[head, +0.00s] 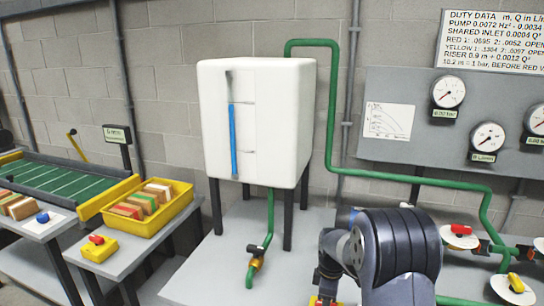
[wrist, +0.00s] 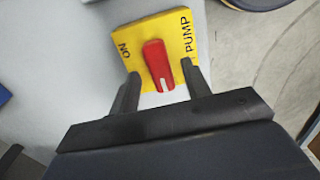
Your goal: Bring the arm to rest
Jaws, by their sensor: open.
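My gripper (wrist: 161,70) is open in the wrist view, its two dark fingers spread at the lower left and lower right edges of a yellow switch plate (wrist: 180,33). The plate is marked ON and PUMP. A red knob (wrist: 154,58) with a white mark at its lower end sits on the plate, between the fingertips. Clear gaps show between the knob and both fingers. The height of the fingers over the plate is hard to tell. In the head view my dark arm fills the lower right, and my gripper is mostly hidden.
A white tank (head: 280,120) on dark legs stands on the grey bench. Green pipe (head: 333,110) runs from it to valves with red (head: 461,229) and yellow (head: 515,282) handles at the right. A yellow tray (head: 125,226) of blocks stands at the left.

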